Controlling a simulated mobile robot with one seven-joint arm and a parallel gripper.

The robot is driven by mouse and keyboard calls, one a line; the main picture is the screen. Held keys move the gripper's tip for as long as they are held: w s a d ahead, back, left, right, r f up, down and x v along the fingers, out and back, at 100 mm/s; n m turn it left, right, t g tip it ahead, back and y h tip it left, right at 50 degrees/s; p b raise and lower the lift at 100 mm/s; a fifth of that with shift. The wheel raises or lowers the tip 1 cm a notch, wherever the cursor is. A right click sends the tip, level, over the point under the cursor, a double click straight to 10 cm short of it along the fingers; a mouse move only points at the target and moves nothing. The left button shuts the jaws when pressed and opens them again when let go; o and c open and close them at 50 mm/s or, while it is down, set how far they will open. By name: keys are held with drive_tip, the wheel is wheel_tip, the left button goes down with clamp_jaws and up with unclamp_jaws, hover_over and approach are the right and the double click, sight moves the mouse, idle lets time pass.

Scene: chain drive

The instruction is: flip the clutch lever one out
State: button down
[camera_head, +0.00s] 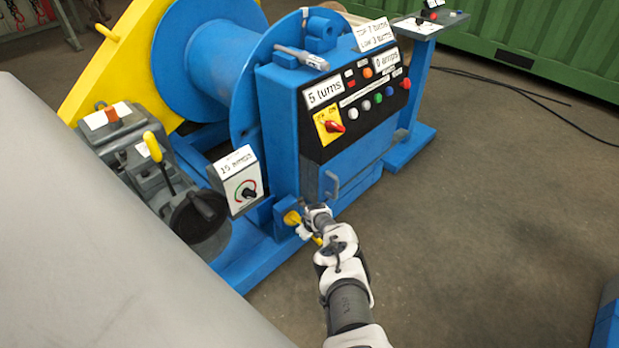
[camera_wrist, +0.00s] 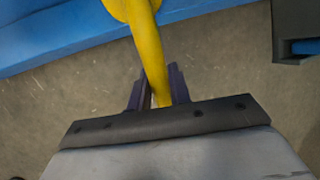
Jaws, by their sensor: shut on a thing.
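A yellow lever (camera_head: 291,217) sticks out from a blue bracket low on the front of the blue winch machine; I take it as the clutch lever. It also shows in the wrist view (camera_wrist: 148,45), running down from its rounded yellow hub at the top. My gripper (camera_head: 309,226) is at this lever, with its two dark fingers (camera_wrist: 158,88) on either side of the yellow shaft. It is shut on the lever. The lower end of the lever is partly hidden by the hand. No label on this lever is readable.
The control box (camera_head: 330,110) with buttons and a red knob stands above the lever. A grey dial box (camera_head: 240,182) is just left. Another yellow-handled lever (camera_head: 153,147) stands further left by a grey unit. A large grey surface fills the lower left. Open floor (camera_head: 480,220) lies right.

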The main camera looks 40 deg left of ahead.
idle(0.6)
drive_tip(key=c, duration=1.3)
unclamp_jaws()
drive_tip(key=shift+c, duration=0.2)
drive_tip(key=shift+r, duration=0.1)
drive_tip(key=p+v, duration=1.3)
drive_tip(key=p, duration=0.5)
drive_tip(key=shift+r, duration=0.35)
